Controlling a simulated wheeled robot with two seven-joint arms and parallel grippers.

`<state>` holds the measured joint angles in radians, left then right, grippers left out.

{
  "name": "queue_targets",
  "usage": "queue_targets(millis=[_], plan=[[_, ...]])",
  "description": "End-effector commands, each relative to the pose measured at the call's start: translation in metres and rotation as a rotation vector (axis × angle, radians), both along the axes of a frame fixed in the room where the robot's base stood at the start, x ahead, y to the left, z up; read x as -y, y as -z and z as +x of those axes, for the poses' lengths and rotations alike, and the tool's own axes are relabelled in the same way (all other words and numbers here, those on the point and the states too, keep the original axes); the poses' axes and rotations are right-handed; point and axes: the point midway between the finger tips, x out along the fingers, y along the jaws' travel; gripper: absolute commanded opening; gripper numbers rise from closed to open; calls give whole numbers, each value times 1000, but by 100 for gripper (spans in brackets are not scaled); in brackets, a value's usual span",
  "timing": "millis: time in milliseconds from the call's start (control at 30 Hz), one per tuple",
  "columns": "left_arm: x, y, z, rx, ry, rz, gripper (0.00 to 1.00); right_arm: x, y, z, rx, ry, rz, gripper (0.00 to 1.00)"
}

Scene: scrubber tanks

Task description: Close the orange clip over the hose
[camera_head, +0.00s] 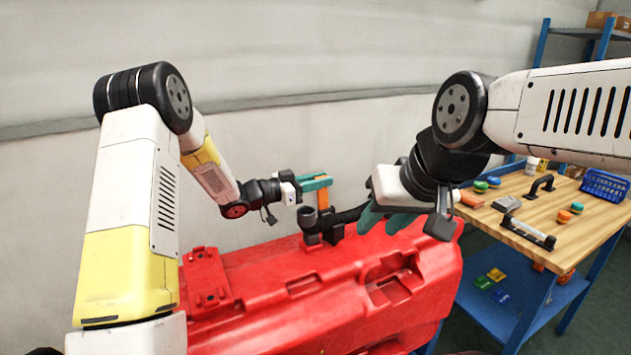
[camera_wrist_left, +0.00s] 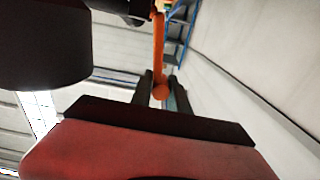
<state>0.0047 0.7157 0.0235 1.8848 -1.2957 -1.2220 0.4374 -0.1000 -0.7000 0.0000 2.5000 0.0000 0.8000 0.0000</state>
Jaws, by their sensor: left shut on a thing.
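The orange clip (camera_head: 323,200) stands upright at the black hose fitting on top of the red tank (camera_head: 300,262). My left gripper (camera_head: 318,183) has its teal fingers shut on the clip's upper end. In the left wrist view the clip (camera_wrist_left: 158,50) runs as an orange bar between the dark fingers (camera_wrist_left: 160,92). The black hose (camera_head: 347,215) runs right from the fitting towards my right gripper (camera_head: 384,219). The right gripper's teal fingers point down by the hose; its wrist hides part of the hose, and I cannot tell whether they grip it.
A black upright pipe end (camera_head: 307,216) stands left of the clip. A wooden-topped workbench (camera_head: 548,212) at the right carries a blue basket (camera_head: 605,185), black handles and small coloured parts. A pale wall (camera_head: 290,130) stands behind the tank.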

Motion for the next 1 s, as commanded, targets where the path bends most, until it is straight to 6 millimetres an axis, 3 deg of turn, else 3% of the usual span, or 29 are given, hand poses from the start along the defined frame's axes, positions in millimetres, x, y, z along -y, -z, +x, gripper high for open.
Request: queue_targets(millis=[1000], plan=[[0,-2,-1,32,-4,12,0,0,0,0,0,0,0,36]])
